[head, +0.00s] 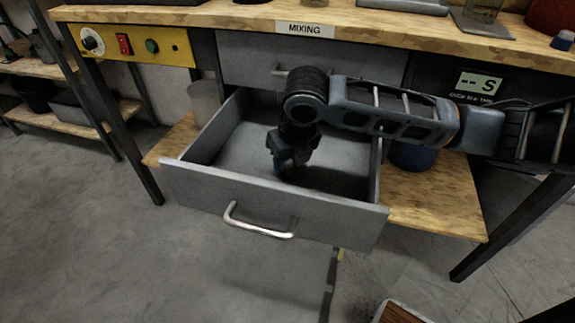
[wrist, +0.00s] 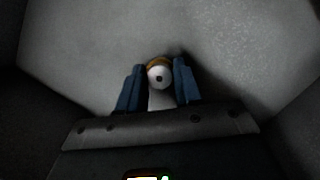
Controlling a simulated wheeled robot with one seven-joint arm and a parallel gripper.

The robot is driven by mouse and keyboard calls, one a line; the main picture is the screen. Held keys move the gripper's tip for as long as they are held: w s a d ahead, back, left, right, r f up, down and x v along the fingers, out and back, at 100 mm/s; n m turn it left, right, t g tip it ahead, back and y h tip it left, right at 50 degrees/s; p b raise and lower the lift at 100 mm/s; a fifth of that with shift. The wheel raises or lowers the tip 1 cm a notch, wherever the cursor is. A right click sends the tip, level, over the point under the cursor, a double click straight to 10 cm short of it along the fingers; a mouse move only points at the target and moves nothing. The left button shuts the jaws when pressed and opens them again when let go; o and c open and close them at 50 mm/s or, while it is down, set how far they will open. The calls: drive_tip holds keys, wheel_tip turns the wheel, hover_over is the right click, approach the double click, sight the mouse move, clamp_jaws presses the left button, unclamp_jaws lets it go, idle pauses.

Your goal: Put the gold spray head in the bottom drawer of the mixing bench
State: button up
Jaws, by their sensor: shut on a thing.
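The mixing bench (head: 345,22) stands ahead with its bottom drawer (head: 190,187) pulled open. My gripper (head: 283,168) points down inside the open drawer, roughly mid-width. In the wrist view my gripper (wrist: 159,85) has its two blue fingers closed on the spray head (wrist: 159,76), which shows a white round end with a dark centre hole and a gold-brown band behind it. The grey drawer floor lies beyond it. In the head view the spray head is hidden by the gripper. I cannot tell whether it touches the drawer floor.
The shut upper drawer (head: 320,62) is above the open one. The drawer's front panel has a metal handle (head: 258,222). A wooden lower shelf (head: 430,195) carries a dark blue container (head: 412,156) right of the drawer. The drawer floor looks empty around my gripper.

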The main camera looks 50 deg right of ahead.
drive_tip(key=shift+f, duration=0.5)
drive_tip(key=shift+f, duration=0.15)
drive_tip(key=o, duration=1.1)
drive_tip(key=shift+c, duration=0.2)
drive_tip(key=p+v, duration=0.2)
drive_tip(key=v, duration=1)
drive_tip(key=shift+p, duration=0.4)
drive_tip(key=shift+a, duration=0.1)
